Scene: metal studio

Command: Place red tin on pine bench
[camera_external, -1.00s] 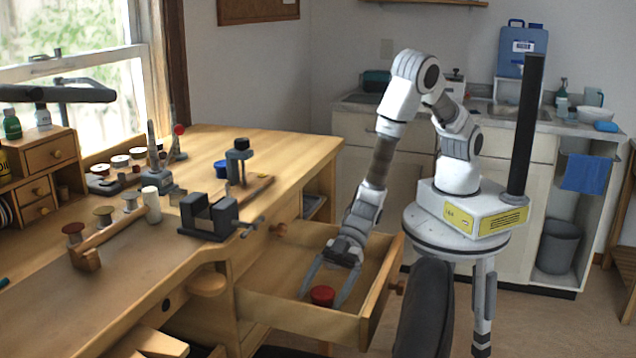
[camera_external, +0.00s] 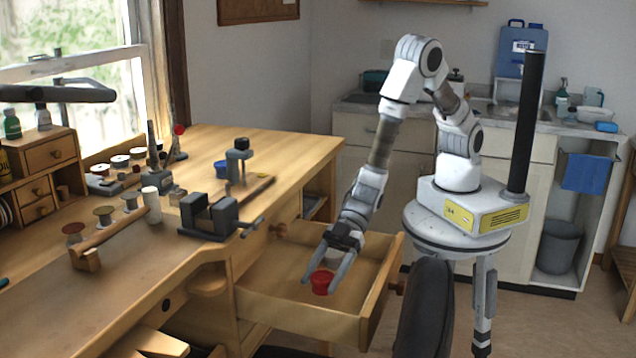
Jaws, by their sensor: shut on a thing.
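The red tin (camera_external: 322,284) is between the fingertips of my gripper (camera_external: 324,278), which is shut on it. The tin appears a little above the floor of the open drawer (camera_external: 270,306); the exact gap is hard to tell. The drawer sticks out from the pine bench (camera_external: 130,262). The bench top is to the left of my gripper and higher than it.
A dark vise (camera_external: 208,216) stands on the bench edge near the drawer. A blue container (camera_external: 221,169), several spools and small tools stand farther back. The bench's far right corner (camera_external: 290,150) is clear, as is much of the front left top.

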